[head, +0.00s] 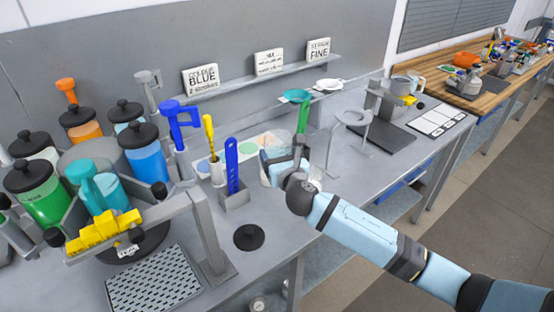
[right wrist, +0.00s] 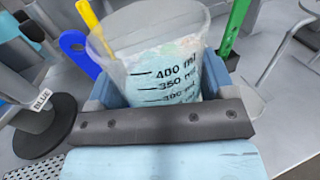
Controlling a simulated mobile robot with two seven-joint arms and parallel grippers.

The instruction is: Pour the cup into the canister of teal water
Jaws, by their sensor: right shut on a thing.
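A clear measuring cup (right wrist: 165,75) with black ml marks fills the middle of the right wrist view. It holds pale, whitish-blue contents. My right gripper (head: 284,162) is shut on the cup, its pads at the cup's sides, over the middle of the bench. The cup is mostly hidden behind the gripper in the head view. The teal canister (head: 108,190) stands at the front of the canister group at left, with a teal fitting at its top. Its water surface cannot be made out. The cup is well to the right of it. My left gripper is not in view.
Lidded blue (head: 147,163), green (head: 42,205) and orange canisters surround the teal one. A perforated tray (head: 155,280) is in front.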

